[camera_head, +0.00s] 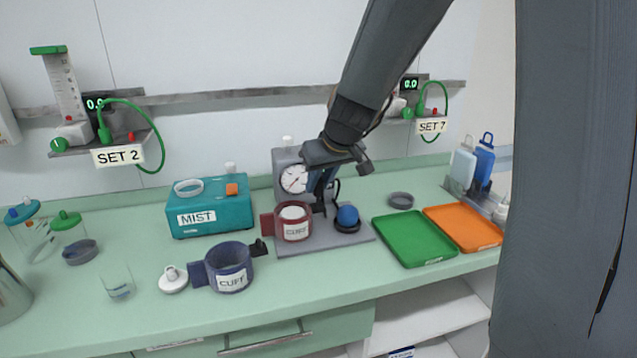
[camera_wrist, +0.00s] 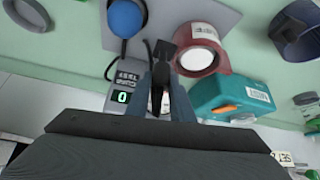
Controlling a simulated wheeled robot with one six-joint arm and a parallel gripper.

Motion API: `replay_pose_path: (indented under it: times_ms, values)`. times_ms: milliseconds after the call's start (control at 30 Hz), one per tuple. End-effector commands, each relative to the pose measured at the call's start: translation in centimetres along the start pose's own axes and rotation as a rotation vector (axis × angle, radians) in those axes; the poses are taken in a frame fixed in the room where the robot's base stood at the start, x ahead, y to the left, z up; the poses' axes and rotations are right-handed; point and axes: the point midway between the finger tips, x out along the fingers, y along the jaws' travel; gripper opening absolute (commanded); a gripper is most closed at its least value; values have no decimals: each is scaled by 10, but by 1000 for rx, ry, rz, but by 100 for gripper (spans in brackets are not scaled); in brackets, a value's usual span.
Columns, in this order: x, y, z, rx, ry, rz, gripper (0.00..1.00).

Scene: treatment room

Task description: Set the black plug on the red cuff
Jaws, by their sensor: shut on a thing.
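The black plug (camera_wrist: 163,50) is between the fingertips of my gripper (camera_wrist: 170,80) in the wrist view. The red cuff (camera_head: 293,232) stands upright on the grey base plate, just left of the plug, with a white inner part and a label. In the wrist view the red cuff (camera_wrist: 222,62) is right of the plug. The plug's tip appears close to the cuff's side; whether they touch I cannot tell.
The grey tester (camera_head: 285,160) with its gauge stands behind; a blue bulb (camera_head: 347,215) is right of the plug. A blue cuff (camera_head: 229,268) with a black fitting is front left, near the teal MIST box (camera_head: 210,212). Green (camera_head: 414,240) and orange (camera_head: 465,228) trays lie right.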

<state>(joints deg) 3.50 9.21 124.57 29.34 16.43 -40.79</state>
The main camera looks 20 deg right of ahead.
Motion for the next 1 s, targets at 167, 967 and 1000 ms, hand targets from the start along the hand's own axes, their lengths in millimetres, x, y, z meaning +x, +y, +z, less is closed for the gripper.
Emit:
replay_pose_path:
  times_ms: [167, 967, 1000]
  values:
    - [0, 0, 0, 0, 1, 0, 0]
    - [10, 0, 7, 0, 0, 0, 0]
    - [11, 0, 7, 0, 0, 0, 0]
